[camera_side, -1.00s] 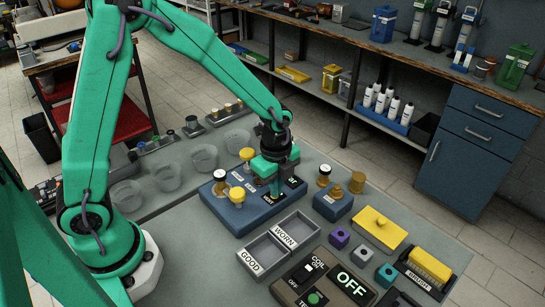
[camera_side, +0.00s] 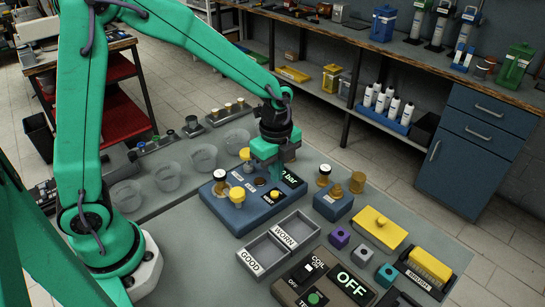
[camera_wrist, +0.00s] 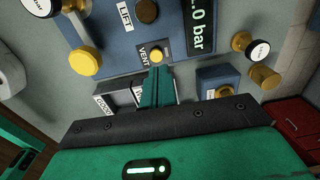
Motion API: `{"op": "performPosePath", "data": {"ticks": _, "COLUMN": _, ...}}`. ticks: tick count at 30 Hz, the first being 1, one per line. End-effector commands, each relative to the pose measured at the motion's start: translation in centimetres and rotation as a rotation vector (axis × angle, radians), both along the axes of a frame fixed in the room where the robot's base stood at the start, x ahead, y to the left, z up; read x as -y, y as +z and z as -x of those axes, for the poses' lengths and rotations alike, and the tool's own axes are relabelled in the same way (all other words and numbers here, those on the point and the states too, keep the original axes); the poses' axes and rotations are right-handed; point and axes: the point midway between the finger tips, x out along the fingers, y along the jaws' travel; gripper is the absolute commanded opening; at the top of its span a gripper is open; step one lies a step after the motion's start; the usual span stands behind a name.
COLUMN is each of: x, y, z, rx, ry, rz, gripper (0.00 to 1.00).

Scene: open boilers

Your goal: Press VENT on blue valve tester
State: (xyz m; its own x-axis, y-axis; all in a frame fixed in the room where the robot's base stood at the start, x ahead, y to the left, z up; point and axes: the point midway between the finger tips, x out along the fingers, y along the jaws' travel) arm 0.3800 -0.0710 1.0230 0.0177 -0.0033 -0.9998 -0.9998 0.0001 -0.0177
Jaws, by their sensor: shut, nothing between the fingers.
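The blue valve tester (camera_side: 236,217) stands on the grey bench in the side view; its blue top also shows in the wrist view (camera_wrist: 108,52). The small yellow VENT button (camera_wrist: 156,55) sits beside the VENT label (camera_wrist: 143,56). My gripper (camera_side: 274,180) is shut and empty, pointing down over the tester. In the wrist view its fingertips (camera_wrist: 157,70) are just short of the button in the picture, and the button is uncovered. I cannot tell the exact gap. The tester's display (camera_wrist: 198,27) reads "0 bar" at its end; its first digit is partly cut off.
A large yellow knob (camera_wrist: 85,61) and the LIFT label (camera_wrist: 125,15) are on the tester. GOOD and WORN trays (camera_side: 283,240) lie in front. A smaller blue block (camera_side: 333,205) with brass parts stands to the right. Clear cups (camera_side: 203,157) stand behind left.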

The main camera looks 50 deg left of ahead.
Motion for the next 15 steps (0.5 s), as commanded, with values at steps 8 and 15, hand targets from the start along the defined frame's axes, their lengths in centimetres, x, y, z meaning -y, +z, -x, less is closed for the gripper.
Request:
{"op": "performPosePath", "data": {"ticks": 8, "x": 0.0, "y": 5.0, "z": -0.1, "rx": 0.006, "ry": 0.000, "rz": 0.001, "gripper": 0.00}}
{"op": "performPosePath", "data": {"ticks": 15, "x": 0.0, "y": 7.8, "z": -0.1, "rx": 0.005, "ry": 0.000, "rz": 0.001, "gripper": 0.00}}
